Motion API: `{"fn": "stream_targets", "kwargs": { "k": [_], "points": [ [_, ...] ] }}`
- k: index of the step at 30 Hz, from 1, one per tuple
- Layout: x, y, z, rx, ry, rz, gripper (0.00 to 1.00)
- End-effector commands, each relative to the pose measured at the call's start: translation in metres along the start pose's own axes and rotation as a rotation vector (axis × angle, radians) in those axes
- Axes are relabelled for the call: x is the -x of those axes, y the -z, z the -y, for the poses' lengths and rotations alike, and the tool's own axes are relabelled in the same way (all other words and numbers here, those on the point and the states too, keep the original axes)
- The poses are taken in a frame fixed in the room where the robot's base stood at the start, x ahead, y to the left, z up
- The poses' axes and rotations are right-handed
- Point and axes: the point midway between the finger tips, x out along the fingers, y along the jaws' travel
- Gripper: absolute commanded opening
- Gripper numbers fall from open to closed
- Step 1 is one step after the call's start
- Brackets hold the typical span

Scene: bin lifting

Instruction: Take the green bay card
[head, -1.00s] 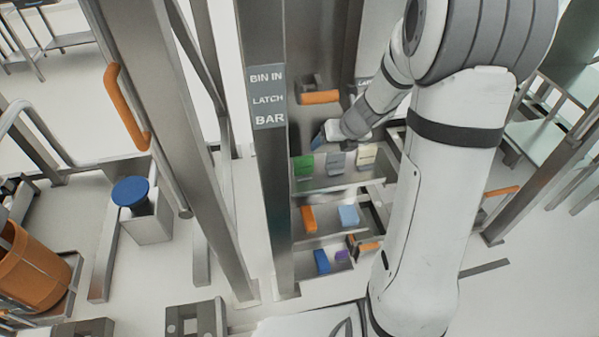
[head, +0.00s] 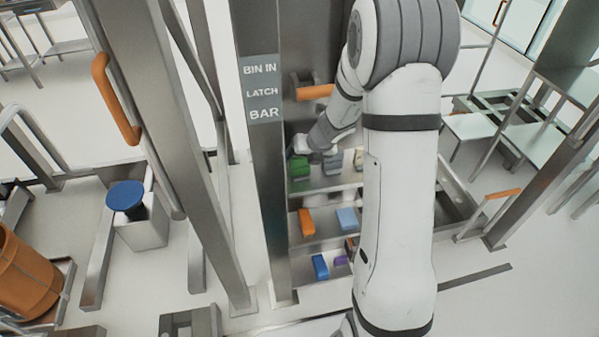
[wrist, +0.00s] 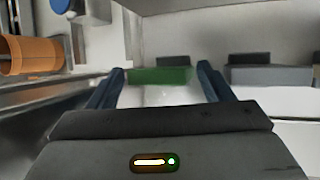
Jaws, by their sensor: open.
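The green bay card (head: 299,168) stands at the left end of the top shelf (head: 340,179) in the head view. In the wrist view the green card (wrist: 160,75) lies between and just beyond the two dark fingers of my gripper (wrist: 162,82). My gripper (head: 300,146) is open and empty, close to the card. In the head view its fingers are small and partly hidden, so contact cannot be told there.
A grey card (head: 333,162) stands right of the green one, with a pale card (head: 359,158) beyond. Lower shelves hold an orange block (head: 306,221), a light blue block (head: 347,218) and a blue block (head: 320,266). A metal post (head: 262,180) rises close on the left.

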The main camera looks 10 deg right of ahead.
Motion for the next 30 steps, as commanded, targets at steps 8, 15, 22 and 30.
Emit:
{"fn": "stream_targets", "kwargs": {
  "k": [8,15,22,30],
  "points": [
    [0.0006,-0.0001,0.0005,-0.001,0.0,0.0,0.66],
    [0.0007,0.0,0.0008,-0.001,0.0,0.0,0.47],
    [0.0008,0.0001,0.0011,-0.001,0.0,0.0,0.28],
    [0.0018,-0.0004,0.001,-0.002,0.0,0.0,0.27]
  ]
}}
